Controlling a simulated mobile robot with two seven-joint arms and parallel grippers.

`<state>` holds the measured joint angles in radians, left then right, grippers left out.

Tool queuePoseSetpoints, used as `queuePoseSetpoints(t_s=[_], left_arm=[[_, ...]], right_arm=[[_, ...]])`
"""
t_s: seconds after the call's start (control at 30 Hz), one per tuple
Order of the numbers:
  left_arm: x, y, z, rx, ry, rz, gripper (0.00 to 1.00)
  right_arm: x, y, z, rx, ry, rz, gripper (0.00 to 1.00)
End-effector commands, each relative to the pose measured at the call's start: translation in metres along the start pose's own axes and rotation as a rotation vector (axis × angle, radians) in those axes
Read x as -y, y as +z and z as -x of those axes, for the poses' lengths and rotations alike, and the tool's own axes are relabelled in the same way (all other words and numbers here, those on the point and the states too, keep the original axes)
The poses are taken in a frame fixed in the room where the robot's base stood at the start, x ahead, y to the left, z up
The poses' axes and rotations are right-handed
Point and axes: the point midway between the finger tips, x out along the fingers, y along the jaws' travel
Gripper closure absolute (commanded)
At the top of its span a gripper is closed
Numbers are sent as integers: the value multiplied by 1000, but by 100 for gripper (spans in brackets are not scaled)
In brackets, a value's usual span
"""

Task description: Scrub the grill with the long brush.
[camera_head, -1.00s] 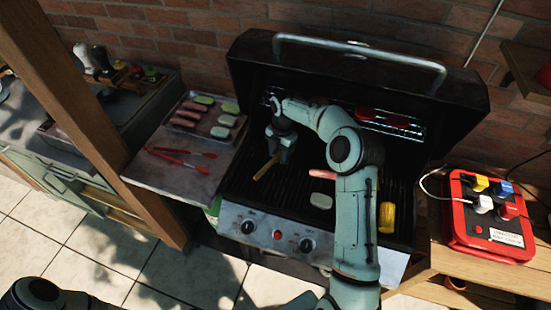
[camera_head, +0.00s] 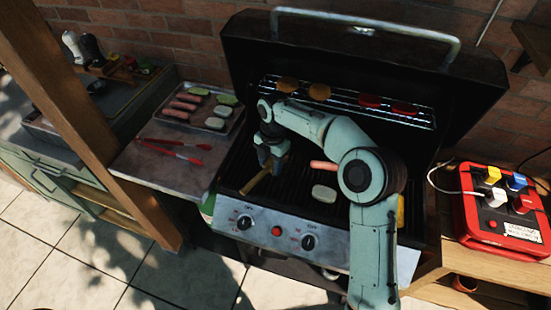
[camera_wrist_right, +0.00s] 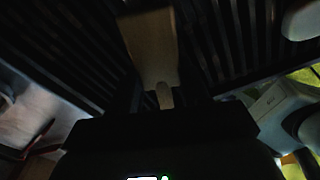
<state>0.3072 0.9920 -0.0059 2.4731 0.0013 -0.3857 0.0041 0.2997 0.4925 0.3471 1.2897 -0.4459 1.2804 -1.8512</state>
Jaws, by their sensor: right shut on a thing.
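The grill (camera_head: 325,225) stands with its lid up, and its dark slatted grate shows. My right gripper (camera_head: 272,165) is over the left part of the grate, pointing down, shut on a wooden piece of the long brush (camera_head: 257,183). The brush slants toward the grate's front left; I cannot tell whether it touches the bars. In the right wrist view the pale wooden brush (camera_wrist_right: 153,48) sits between the dark fingers above the slats. Its bristles are not visible. My left gripper is out of view.
A sausage (camera_head: 323,165) and a pale slab (camera_head: 324,192) lie on the grate; yellow corn (camera_head: 401,210) is partly behind my right arm. Several food pieces sit on the upper rack (camera_head: 350,101). Left are a food tray (camera_head: 216,123) and red tongs (camera_head: 178,146); right is a red power box (camera_head: 500,215).

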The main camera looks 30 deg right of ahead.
Motion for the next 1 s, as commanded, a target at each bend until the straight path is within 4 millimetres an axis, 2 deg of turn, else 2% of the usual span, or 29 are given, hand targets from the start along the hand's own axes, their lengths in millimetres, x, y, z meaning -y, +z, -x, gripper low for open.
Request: queuePoseSetpoints(t_s=[0.03,0.2,0.53,0.7,0.83,1.0], left_arm=[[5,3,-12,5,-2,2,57],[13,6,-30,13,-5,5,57],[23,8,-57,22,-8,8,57],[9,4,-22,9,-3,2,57],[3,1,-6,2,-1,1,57],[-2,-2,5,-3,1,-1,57]], right_arm=[[4,-9,-5,1,0,2,100],[14,-36,-6,1,0,2,100],[33,-90,-10,-3,-2,3,100],[31,-96,29,-7,-2,7,100],[31,-95,47,-4,0,4,100],[32,-95,60,-2,-1,2,100]])
